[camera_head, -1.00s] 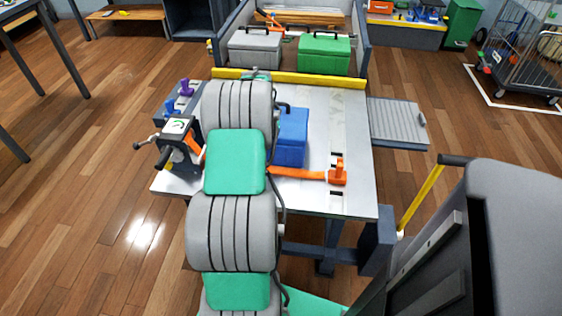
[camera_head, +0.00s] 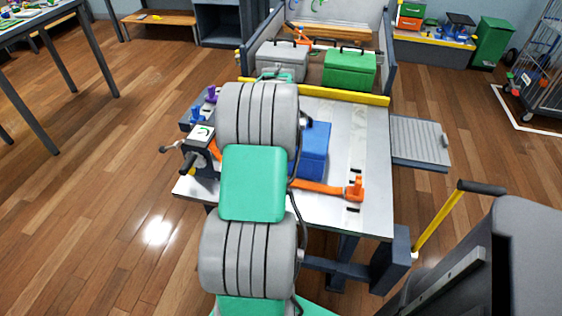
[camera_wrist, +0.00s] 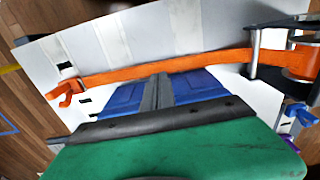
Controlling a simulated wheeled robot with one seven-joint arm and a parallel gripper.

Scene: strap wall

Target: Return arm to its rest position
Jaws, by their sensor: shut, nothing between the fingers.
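My arm (camera_head: 252,183) reaches forward over the grey worktable (camera_head: 350,220). In the head view my gripper is hidden behind the arm. In the wrist view my gripper (camera_wrist: 158,92) shows as grey fingers, shut and empty, in front of a blue box. The blue box (camera_head: 314,150) sits on the table, partly hidden by my arm; it also shows in the wrist view (camera_wrist: 120,99). An orange strap (camera_wrist: 170,67) runs across the box between an orange hook anchor (camera_wrist: 66,94) and a metal ratchet (camera_wrist: 275,58). I cannot tell whether gripper and strap touch.
A crank device with a gauge (camera_head: 200,140) stands at the table's left edge. A yellow bar (camera_head: 335,94) lines the back edge, with a grey case (camera_head: 282,62) and a green case (camera_head: 349,70) beyond. A ribbed side shelf (camera_head: 418,142) juts out right. Open floor lies left.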

